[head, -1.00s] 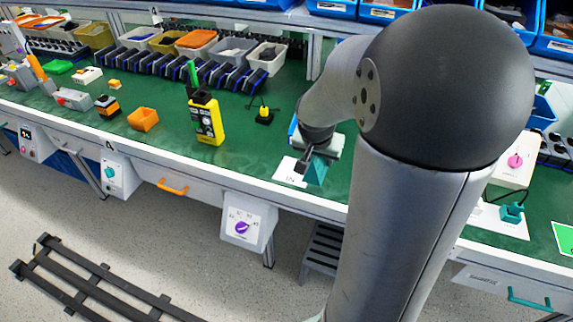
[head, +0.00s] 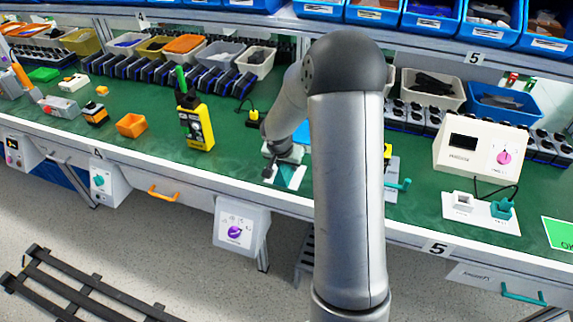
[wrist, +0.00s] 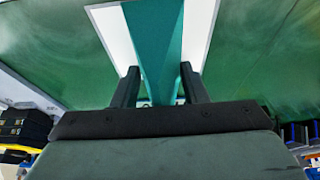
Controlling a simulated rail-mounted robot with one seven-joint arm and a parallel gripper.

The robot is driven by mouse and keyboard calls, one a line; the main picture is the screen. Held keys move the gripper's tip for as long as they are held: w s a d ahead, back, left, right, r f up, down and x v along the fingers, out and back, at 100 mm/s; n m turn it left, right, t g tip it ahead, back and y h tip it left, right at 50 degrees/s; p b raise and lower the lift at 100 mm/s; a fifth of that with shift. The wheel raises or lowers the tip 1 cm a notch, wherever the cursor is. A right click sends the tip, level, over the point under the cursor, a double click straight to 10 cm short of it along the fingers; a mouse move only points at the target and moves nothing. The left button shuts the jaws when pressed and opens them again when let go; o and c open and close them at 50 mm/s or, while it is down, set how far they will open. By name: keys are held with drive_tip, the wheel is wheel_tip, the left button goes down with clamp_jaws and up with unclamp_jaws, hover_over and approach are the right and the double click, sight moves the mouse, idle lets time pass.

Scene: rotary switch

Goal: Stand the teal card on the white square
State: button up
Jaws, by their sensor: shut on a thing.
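The teal card (head: 293,177) is folded and stands roughly upright at the white square (head: 269,174), near the bench's front edge. My gripper (head: 283,158) reaches down over it and is shut on the card. In the wrist view the card (wrist: 157,40) runs between my two fingers (wrist: 158,88), with white surface of the square (wrist: 112,32) showing on both sides of it. I cannot tell whether the card's lower edge touches the square. My wrist hides part of the card and square in the head view.
A yellow meter (head: 196,125) and an orange bin (head: 131,125) stand to the left. A blue sheet (head: 302,134) lies just behind my gripper. A white box with a pink knob (head: 504,158) stands to the right.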

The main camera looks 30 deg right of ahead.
drive_tip(key=shift+f, duration=0.15)
drive_tip(key=o, duration=0.9)
drive_tip(key=shift+o, duration=0.2)
